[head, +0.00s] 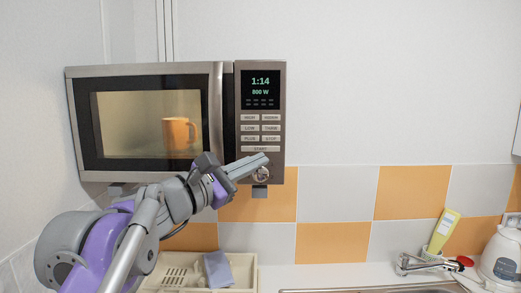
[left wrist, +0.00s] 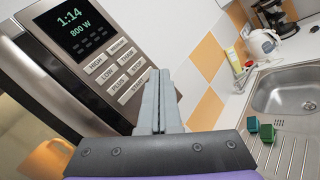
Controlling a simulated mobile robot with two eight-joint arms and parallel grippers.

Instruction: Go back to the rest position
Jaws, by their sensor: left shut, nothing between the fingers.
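My left gripper (head: 258,161) is in front of the lower part of the microwave's control panel, just below the button rows and above the round knob (head: 261,175). Its grey fingers are shut with nothing between them; they also show in the left wrist view (left wrist: 159,90). The microwave (head: 150,70) hangs on the wall with its door closed. Its display reads 1:14 and 800 W. An orange mug (head: 180,134) stands inside, seen through the lit window. Whether the fingertips touch the panel I cannot tell. My right gripper is not in view.
A beige dish rack (head: 250,272) with a grey-blue item (head: 218,270) stands below the microwave. At right are a sink (left wrist: 285,92), a faucet (head: 403,264), a yellow-green tube (head: 443,231) and a white kettle (head: 503,256). Green sponges (left wrist: 267,133) lie by the sink. The wall right of the microwave is clear.

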